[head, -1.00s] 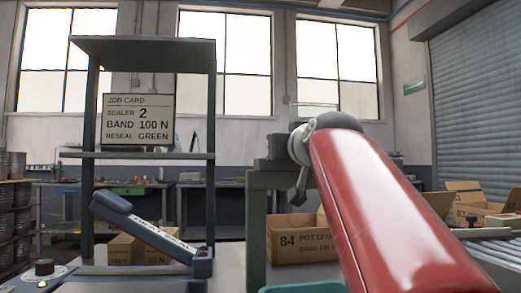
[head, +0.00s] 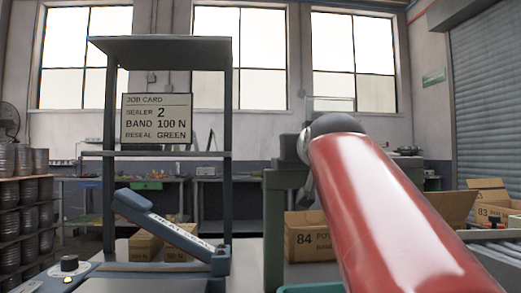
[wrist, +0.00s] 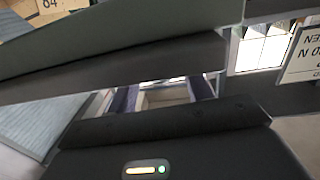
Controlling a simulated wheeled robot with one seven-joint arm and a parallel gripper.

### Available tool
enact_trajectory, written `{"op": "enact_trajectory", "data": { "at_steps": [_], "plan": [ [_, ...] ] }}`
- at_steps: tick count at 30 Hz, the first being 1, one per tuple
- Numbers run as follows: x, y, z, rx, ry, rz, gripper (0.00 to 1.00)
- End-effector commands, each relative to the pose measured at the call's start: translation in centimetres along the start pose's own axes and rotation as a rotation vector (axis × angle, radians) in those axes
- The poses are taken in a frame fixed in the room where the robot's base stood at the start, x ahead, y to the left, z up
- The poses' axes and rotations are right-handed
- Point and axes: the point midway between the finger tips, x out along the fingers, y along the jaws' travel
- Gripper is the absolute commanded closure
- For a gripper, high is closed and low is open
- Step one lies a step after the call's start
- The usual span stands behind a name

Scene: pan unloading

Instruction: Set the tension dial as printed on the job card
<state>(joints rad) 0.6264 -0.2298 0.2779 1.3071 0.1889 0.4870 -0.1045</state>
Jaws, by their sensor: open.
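The job card (head: 157,118) stands on the shelf rack and reads "SEALER 2, BAND 100 N, RESEAL GREEN". A black knob (head: 69,263), which looks like the tension dial, sits on a light plate at the lower left; its setting is too small to read. It is beside the blue sealer (head: 165,228), whose long arm is raised at a slant. My gripper (wrist: 160,95) is open and appears empty in the wrist view. In the head view my red arm largely hides it, well right of the knob. The card (wrist: 301,54) also shows upside down in the wrist view.
The grey shelf rack (head: 226,130) stands behind the sealer, with small cartons (head: 146,247) under it. A green-grey stand (head: 273,225) and a carton marked 84 (head: 307,238) are near my arm. Stacked cans (head: 28,215) are at far left.

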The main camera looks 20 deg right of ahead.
Motion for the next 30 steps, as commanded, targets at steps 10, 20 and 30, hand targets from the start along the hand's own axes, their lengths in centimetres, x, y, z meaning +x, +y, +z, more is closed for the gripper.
{"op": "enact_trajectory", "data": {
  "at_steps": [10,20,30],
  "plan": [
    [-3.0,-0.1,0.1,0.001,0.004,-0.001,0.50],
    [-7.5,0.0,0.1,0.000,0.001,0.000,0.50],
    [-7.8,0.0,0.0,0.000,0.000,0.000,0.50]
  ]
}}
